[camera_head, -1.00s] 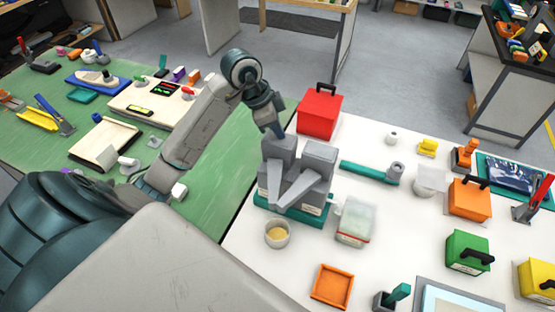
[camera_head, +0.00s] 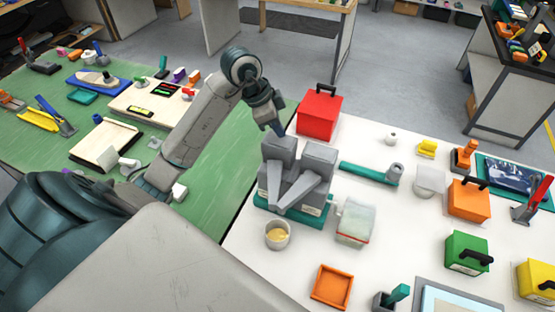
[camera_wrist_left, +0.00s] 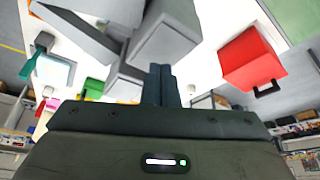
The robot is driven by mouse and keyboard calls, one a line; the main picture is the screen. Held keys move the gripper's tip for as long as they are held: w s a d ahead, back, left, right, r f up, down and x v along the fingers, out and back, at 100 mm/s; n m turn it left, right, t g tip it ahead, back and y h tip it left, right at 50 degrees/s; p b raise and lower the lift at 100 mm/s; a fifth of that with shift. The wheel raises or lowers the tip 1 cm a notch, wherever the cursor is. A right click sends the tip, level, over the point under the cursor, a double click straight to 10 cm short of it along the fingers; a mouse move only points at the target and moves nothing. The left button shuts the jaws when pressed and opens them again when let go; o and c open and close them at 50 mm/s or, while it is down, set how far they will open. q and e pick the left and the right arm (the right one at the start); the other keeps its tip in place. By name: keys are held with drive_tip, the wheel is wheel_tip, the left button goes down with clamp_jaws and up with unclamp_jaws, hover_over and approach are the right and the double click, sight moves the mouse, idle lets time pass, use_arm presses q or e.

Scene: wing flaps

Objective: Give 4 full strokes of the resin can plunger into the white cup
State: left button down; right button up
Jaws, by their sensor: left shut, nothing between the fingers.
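Two grey cans (camera_head: 318,160) stand side by side on a teal base (camera_head: 290,211) on the white table, each with a grey spout slanting forward. The white cup (camera_head: 277,236) stands in front of the left spout, with yellowish contents inside. My left gripper (camera_head: 276,127) is shut and empty, just above the top of the left can. In the left wrist view its closed fingers (camera_wrist_left: 161,84) point toward the grey tops. I cannot tell whether the fingertips touch the plunger. My right gripper is not in view.
A red box with a black handle (camera_head: 319,113) stands close behind the cans. A clear container (camera_head: 355,222) stands right of the base. An orange tray (camera_head: 332,287) lies at the front. A teal-handled tool (camera_head: 369,172) lies to the right. A green table (camera_head: 215,190) is on the left.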

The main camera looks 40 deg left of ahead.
sight(279, 139)
use_arm(q)
drive_tip(key=shift+f+b, duration=1.15)
drive_tip(key=shift+f, duration=0.85)
drive_tip(key=shift+r, duration=0.2)
wheel_tip(279, 139, up, 2)
drive_tip(key=shift+r+p, duration=0.1)
drive_tip(key=shift+p, duration=1.1)
drive_tip(key=shift+r, duration=0.85)
drive_tip(key=shift+f, duration=0.25)
